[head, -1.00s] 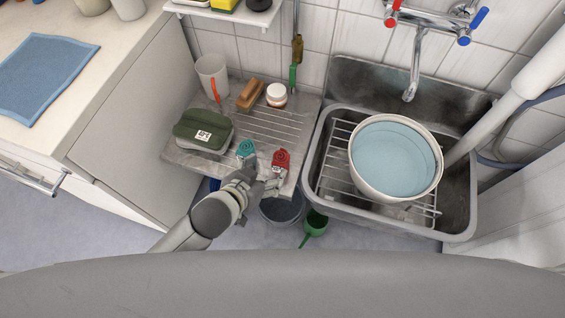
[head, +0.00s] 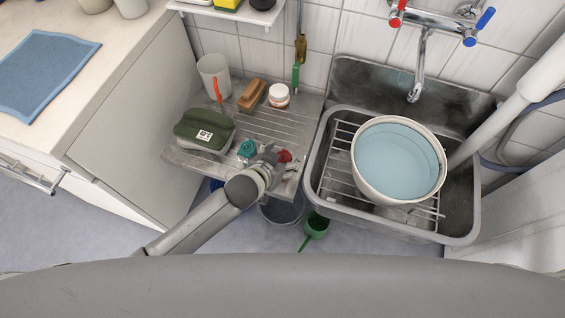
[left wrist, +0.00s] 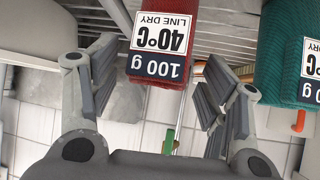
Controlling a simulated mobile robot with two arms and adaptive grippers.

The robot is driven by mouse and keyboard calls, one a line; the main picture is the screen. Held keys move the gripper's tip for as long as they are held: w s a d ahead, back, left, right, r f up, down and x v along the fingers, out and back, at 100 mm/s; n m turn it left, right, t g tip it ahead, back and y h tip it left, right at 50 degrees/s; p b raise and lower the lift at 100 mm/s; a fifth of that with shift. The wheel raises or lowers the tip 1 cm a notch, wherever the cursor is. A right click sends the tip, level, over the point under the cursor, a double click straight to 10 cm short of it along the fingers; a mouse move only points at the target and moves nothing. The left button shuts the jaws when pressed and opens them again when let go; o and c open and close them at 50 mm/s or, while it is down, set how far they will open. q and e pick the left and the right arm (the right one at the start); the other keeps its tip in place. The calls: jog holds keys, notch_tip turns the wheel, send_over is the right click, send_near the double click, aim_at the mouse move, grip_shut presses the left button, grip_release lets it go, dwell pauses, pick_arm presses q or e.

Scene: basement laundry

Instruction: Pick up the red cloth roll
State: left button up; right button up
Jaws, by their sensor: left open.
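The red cloth roll (head: 284,156) lies near the front of the metal drainboard (head: 185,158), mostly covered by my left gripper (head: 270,160) in the head view. In the left wrist view, the red cloth roll (left wrist: 163,12) carries a tag reading 100 g, 40°C, line dry. Its near end lies between the two spread fingers of my left gripper (left wrist: 158,78). The gripper is open, with gaps on both sides of the roll. My right gripper is not in view.
A teal cloth roll (head: 247,149) lies close by on the left; it also shows in the left wrist view (left wrist: 282,50). The sink (head: 455,225) with a basin (head: 397,160) is at right.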

pick_arm(q)
jog(key=c, duration=1.1)
jog(key=shift+c, duration=0.2)
